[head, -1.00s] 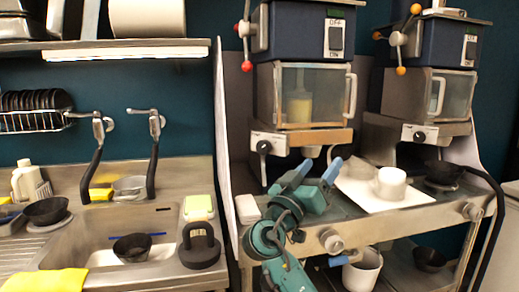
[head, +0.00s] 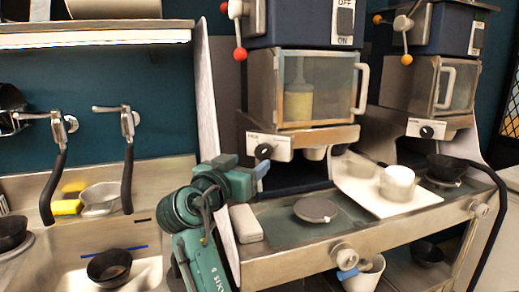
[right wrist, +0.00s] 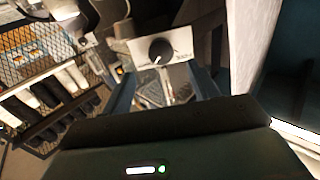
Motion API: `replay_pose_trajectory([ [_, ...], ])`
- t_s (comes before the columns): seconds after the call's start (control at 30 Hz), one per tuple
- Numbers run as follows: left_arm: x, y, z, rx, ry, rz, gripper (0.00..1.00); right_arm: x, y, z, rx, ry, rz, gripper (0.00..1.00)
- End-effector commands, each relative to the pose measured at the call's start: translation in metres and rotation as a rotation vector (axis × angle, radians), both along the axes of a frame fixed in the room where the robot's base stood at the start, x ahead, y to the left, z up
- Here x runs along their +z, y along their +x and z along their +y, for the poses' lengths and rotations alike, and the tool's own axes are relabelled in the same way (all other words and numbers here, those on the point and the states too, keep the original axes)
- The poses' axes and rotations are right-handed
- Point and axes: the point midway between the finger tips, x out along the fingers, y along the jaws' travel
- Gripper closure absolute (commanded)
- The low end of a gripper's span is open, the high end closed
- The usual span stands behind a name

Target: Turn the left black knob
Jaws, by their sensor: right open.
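The left black knob (head: 264,151) is a round black dial on a small white plate, low on the front of the left machine (head: 285,137). In the right wrist view the knob (right wrist: 161,50) shows straight ahead with a pale pointer mark. My right gripper (head: 262,168) is just below and left of the knob in the head view. In the right wrist view its two blue fingers (right wrist: 162,85) are spread apart with nothing between them. The knob lies beyond the fingertips, and I see no contact. My left gripper is not in view.
A similar machine with its own black knob (head: 427,132) stands at right. Below are a steel counter with a dark round disc (head: 316,209), a white block (head: 246,223) and a white tray (head: 372,196) holding a cup (head: 397,183). A sink (head: 70,270) is at left.

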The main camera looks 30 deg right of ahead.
Motion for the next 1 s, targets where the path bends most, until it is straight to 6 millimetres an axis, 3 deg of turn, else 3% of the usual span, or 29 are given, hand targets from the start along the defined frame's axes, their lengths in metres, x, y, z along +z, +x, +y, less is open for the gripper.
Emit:
replay_pose_trajectory([
  [0.2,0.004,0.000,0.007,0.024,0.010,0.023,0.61,0.003,0.023,-0.039,-0.002,-0.003,0.002,0.40],
  [0.4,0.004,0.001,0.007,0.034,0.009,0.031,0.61,0.001,0.036,-0.058,0.000,-0.002,0.001,0.40],
  [0.8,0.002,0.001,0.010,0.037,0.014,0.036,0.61,-0.001,0.039,-0.064,0.001,-0.001,0.001,0.41],
  [1.0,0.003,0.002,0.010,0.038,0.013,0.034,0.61,0.000,0.039,-0.063,0.001,-0.001,0.001,0.57],
])
